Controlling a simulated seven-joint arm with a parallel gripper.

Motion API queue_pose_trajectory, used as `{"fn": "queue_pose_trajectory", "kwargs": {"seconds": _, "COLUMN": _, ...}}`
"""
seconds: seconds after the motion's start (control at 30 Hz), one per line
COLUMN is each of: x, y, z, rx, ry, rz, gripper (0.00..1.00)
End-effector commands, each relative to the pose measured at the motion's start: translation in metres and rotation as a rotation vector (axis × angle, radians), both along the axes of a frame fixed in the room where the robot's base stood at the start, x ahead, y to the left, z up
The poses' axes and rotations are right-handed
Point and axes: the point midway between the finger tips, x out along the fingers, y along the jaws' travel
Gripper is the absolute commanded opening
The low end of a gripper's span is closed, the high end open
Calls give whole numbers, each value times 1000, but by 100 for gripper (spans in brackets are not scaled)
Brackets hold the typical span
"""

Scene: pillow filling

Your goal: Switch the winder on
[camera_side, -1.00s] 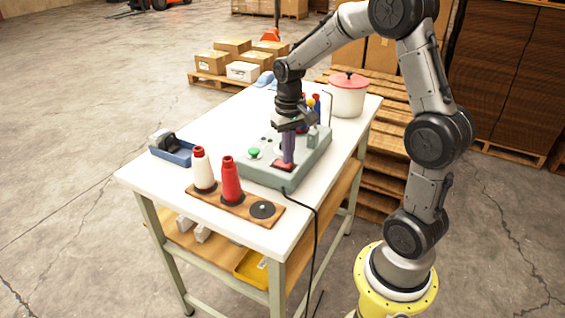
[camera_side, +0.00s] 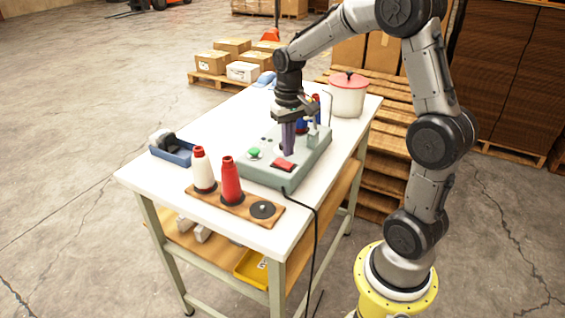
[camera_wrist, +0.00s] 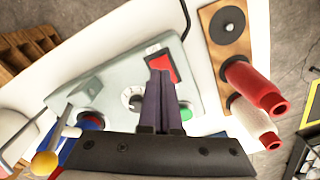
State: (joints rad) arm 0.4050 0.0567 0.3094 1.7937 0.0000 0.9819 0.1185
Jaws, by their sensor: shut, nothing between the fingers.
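The winder (camera_side: 258,177) is a grey-green box on the white table, with a red rocker switch (camera_side: 283,164) near its front right corner and a green button (camera_side: 253,152) left of it. The red switch also shows in the wrist view (camera_wrist: 161,66), partly hidden by my fingertips. A round dial (camera_wrist: 132,97) is beside my fingers there. My gripper (camera_side: 289,153) points down over the winder, just behind the red switch, shut and empty. I cannot tell which way the rocker is tilted.
A wooden board (camera_side: 225,207) with a white cone (camera_side: 203,172) and a red cone (camera_side: 231,183) stands in front of the winder. A blue tray (camera_side: 178,155) is at left, a white pot (camera_side: 348,97) at the back. A black cable (camera_side: 316,230) hangs over the front edge.

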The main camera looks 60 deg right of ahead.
Motion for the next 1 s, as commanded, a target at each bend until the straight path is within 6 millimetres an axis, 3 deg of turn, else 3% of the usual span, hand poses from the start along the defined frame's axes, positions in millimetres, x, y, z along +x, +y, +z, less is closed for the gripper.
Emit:
{"fn": "queue_pose_trajectory", "kwargs": {"seconds": 0.5, "x": 0, "y": 0, "z": 37, "rx": -1, "ry": -2, "rz": 0, "gripper": 0}}
{"fn": "queue_pose_trajectory", "kwargs": {"seconds": 0.9, "x": 0, "y": 1, "z": 41, "rx": 0, "ry": 0, "rz": 1, "gripper": 0}}
{"fn": "queue_pose_trajectory", "kwargs": {"seconds": 1.0, "x": 3, "y": 9, "z": 50, "rx": -9, "ry": -22, "rz": 25, "gripper": 0}}
